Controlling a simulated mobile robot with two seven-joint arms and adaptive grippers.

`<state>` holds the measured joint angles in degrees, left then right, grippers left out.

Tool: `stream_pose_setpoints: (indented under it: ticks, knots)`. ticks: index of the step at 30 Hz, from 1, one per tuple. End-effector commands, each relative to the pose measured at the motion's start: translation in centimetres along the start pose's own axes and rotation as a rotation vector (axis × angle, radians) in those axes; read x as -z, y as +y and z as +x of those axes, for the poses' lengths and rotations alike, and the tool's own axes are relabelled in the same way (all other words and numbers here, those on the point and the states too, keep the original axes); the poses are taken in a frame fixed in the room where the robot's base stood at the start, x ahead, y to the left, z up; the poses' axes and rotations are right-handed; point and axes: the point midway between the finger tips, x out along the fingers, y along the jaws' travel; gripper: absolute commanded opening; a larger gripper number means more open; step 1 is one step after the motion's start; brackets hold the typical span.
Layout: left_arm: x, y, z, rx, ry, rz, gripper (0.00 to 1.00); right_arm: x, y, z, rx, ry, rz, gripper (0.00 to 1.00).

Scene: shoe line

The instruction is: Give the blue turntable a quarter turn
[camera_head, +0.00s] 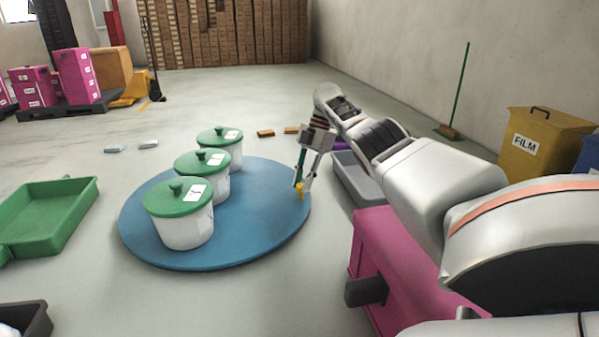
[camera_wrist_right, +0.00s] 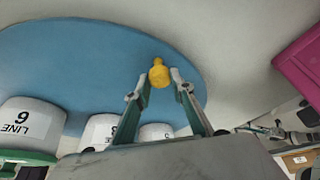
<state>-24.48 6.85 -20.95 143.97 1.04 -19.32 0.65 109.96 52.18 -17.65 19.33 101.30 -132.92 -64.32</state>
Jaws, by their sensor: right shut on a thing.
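The blue turntable (camera_head: 262,220) is a flat round disc in the middle of the head view, and it fills the upper left of the right wrist view (camera_wrist_right: 90,60). A small yellow knob (camera_head: 300,190) stands near its right edge. My right gripper (camera_head: 302,184) is at the knob, its fingers shut on it; the right wrist view shows the knob (camera_wrist_right: 159,74) between the fingertips. Three white pots with green lids stand on the turntable: a front one (camera_head: 184,228), a middle one (camera_head: 212,185) and a back one (camera_head: 232,150). My left gripper is not in view.
A green tray (camera_head: 45,225) lies left of the turntable. A grey bin (camera_head: 358,180) and a pink box (camera_head: 400,265) stand to the right, under my right arm. Small orange blocks (camera_head: 266,133) and grey blocks (camera_head: 148,144) lie behind.

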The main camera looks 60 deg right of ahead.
Motion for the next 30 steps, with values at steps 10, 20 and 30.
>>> stream_pose_setpoints:
  ticks: [10,20,30]
  knots:
    - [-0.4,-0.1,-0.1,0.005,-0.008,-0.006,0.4,-0.3,-0.2,0.3,0.008,-0.004,0.005,0.0]
    - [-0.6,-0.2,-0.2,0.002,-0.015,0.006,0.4,-0.1,-0.1,0.1,0.002,-0.001,0.002,0.39]
    - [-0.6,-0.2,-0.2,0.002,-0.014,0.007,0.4,1.1,0.1,-2.8,-0.003,0.0,-0.002,0.39]
